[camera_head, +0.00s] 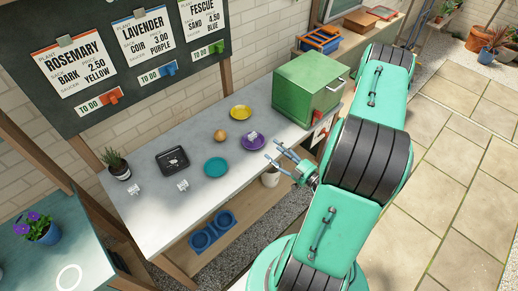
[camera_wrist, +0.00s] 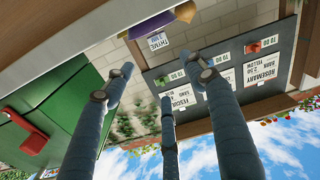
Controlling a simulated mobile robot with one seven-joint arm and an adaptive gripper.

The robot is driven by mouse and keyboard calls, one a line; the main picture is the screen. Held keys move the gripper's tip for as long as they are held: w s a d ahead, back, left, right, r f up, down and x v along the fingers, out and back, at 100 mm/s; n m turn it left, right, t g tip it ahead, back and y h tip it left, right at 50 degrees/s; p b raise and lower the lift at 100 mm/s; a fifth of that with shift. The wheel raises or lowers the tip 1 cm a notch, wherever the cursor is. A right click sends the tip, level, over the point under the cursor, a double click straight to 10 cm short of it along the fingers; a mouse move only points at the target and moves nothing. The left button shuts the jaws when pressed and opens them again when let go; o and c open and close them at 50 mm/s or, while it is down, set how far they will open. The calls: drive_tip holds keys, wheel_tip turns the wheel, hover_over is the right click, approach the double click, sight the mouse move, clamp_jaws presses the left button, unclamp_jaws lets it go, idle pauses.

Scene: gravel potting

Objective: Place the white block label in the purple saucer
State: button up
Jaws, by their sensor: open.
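The purple saucer (camera_head: 244,146) lies on the grey bench, with a white block label (camera_head: 252,135) in it. In the wrist view the purple saucer (camera_wrist: 145,24) shows at the top, with the white label (camera_wrist: 158,41) next to it, its lettering seeming to read THYME. Two more white labels, one to the left (camera_head: 134,189) and one to its right (camera_head: 183,185), stand on the bench's front left part. My gripper (camera_head: 273,150) is open and empty, just right of the purple saucer; its fingers (camera_wrist: 165,85) also show in the wrist view.
A yellow saucer (camera_head: 240,112), a brown round object (camera_head: 220,135), a teal saucer (camera_head: 215,174) and a black tray (camera_head: 172,160) share the bench. A green box (camera_head: 305,88) stands at the right end, a potted plant (camera_head: 117,165) at the left. A sign board (camera_head: 130,75) hangs behind.

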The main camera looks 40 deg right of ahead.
drive_tip(key=w+a+r+n+g+y, duration=0.2)
drive_tip(key=w+a+r+n+y, duration=0.1)
drive_tip(key=a+r+n+y, duration=0.35)
drive_tip(key=w+a+r+n+g+y, duration=0.2)
drive_tip(key=w+a+r+n+y, duration=0.15)
drive_tip(key=a+r+n, duration=0.45)
drive_tip(key=s+a+r+n+g+y, duration=0.1)
drive_tip(key=a+r+n+g, duration=0.2)
drive_tip(key=a+n, duration=0.3)
drive_tip(key=s+a+r+n+g, duration=0.2)
drive_tip(key=a+n+g, duration=0.15)
drive_tip(key=n, duration=0.35)
drive_tip(key=s+a+r+n+g+y, duration=0.1)
drive_tip(key=a+r+n+g, duration=0.2)
drive_tip(key=a+n, duration=0.35)
drive_tip(key=s+a+r+n+g+h, duration=0.45)
drive_tip(key=s+r+n+h, duration=0.4)
drive_tip(key=n, duration=0.95)
drive_tip(key=s+d+r+n+t+h, duration=0.1)
drive_tip(key=s+r+n+t+h, duration=0.3)
drive_tip(key=r+n, duration=0.5)
drive_tip(key=s+n+t, duration=0.1)
drive_tip(key=n, duration=0.5)
drive_tip(key=shift+r+n, duration=0.35)
drive_tip(key=shift+n, duration=0.05)
